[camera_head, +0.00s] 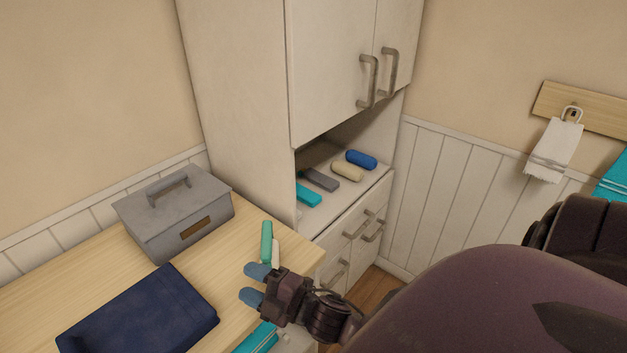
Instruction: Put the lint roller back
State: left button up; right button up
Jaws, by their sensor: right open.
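A green and white object that looks like the lint roller (266,243) lies near the right corner of the wooden table (100,255). My right gripper (252,284) is open and empty just in front of it, with its blue fingertips pointing left over the table. The near end of the white part is close to the upper finger; I cannot tell whether they touch. The cabinet's open shelf (358,193) is behind and to the right. My left gripper is not in view.
A grey lidded box (165,228) and a folded navy cloth (140,315) are on the table. On the shelf are a teal item (307,196), a grey item (321,180), a beige roll (347,171) and a blue roll (361,159). Handled doors (335,60) hang above; drawers (352,240) are below.

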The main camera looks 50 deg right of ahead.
jog(key=s+d+f+m+g+h, duration=0.2)
jog(key=s+f+m, duration=0.3)
jog(key=m, duration=0.3)
jog(key=s+d+f+m+g+h, duration=0.3)
jog(key=s+f+m, duration=0.3)
jog(key=f+m, duration=0.2)
jog(key=shift+s+d+f+m+g+h, duration=0.25)
jog(key=shift+g+h, duration=0.25)
jog(key=shift+h, duration=0.3)
jog(key=shift+r, duration=0.1)
